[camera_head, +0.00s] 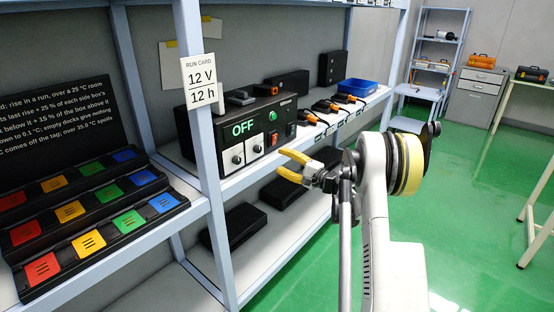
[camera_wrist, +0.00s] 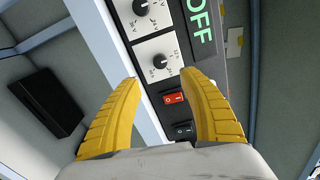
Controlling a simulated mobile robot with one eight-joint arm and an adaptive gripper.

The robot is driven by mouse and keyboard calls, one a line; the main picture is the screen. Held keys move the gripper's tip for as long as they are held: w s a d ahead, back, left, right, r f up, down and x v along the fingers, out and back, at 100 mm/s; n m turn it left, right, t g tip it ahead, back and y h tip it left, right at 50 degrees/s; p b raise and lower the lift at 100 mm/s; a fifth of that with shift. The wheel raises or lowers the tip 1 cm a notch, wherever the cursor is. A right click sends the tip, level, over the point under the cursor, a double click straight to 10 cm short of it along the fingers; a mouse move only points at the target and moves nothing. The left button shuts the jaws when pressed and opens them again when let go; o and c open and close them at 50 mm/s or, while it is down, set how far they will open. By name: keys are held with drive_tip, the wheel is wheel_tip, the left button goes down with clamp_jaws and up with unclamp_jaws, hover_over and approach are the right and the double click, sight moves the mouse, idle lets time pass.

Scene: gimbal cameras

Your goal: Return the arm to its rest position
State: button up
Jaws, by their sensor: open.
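My gripper (camera_head: 296,166) has yellow fingers and is open and empty. In the head view it is in front of the shelf, near the right part of a black control box (camera_head: 247,129) with a green "OFF" display. In the wrist view my gripper (camera_wrist: 160,85) frames a red rocker switch (camera_wrist: 173,98) and a dark switch (camera_wrist: 184,130) on the box's front face. Two white-plated knobs (camera_wrist: 158,60) are beyond the fingertips. I see no contact with the box, though the exact gap is hard to tell. My arm reaches up from the lower right of the head view.
A shelf post (camera_head: 205,150) carries a run card reading "12 V, 12 h". Coloured docks (camera_head: 85,225) fill the left shelf. A blue bin (camera_head: 358,88) and several orange-tipped tools lie farther along. Black boxes (camera_head: 292,185) sit on the lower shelf. The green floor (camera_head: 470,190) on the right is open.

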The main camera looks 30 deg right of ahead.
idle(0.4)
drive_tip(key=s+a+r+n+g, duration=0.4)
drive_tip(key=s+a+r, duration=0.15)
drive_tip(key=a, duration=0.65)
drive_tip(key=s+a+r+n+g, duration=0.35)
drive_tip(key=s+a, duration=0.25)
drive_tip(key=a, duration=0.5)
drive_tip(key=s+a+f+n+g+h, duration=0.1)
drive_tip(key=s+a+n+h, duration=0.1)
drive_tip(key=s, duration=0.7)
drive_tip(key=s+a+f+n+h, duration=0.1)
drive_tip(key=s+f+n+h, duration=0.1)
drive_tip(key=s, duration=0.8)
drive_tip(key=s+a+f+n+g+h, duration=0.1)
drive_tip(key=s+n, duration=0.3)
drive_tip(key=s, duration=0.5)
drive_tip(key=shift+s+a+f+g+h, duration=0.15)
drive_tip(key=shift+a+f+g+h, duration=0.3)
drive_tip(key=shift+a, duration=0.4)
drive_tip(key=shift+r, duration=0.15)
